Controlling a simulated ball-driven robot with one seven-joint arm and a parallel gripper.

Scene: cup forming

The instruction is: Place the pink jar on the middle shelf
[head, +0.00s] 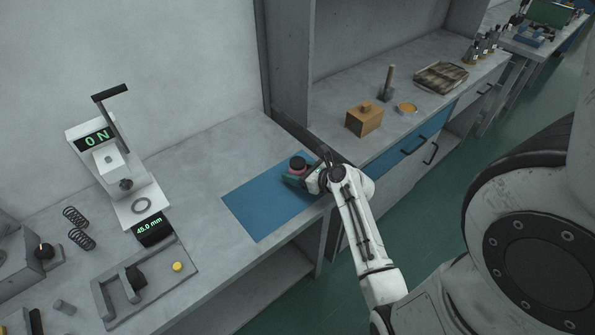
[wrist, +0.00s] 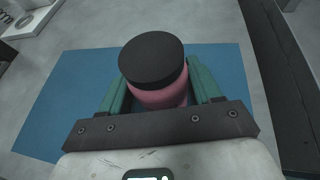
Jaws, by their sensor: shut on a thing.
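The pink jar (wrist: 160,96) with a black lid (wrist: 151,58) stands between the green fingers of my gripper (wrist: 163,88) in the wrist view. The gripper is shut on it. In the head view the jar's dark lid (head: 298,162) shows at my gripper (head: 297,176), over the right part of the blue mat (head: 255,205). The jar looks upright; its base is hidden, so I cannot tell whether it touches the mat. An open space (head: 225,315) shows under the bench; I cannot make out which surface is the middle shelf.
A grey upright panel (head: 290,70) borders the right bench, which holds a wooden box (head: 364,118). The bench behind the mat is clear.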

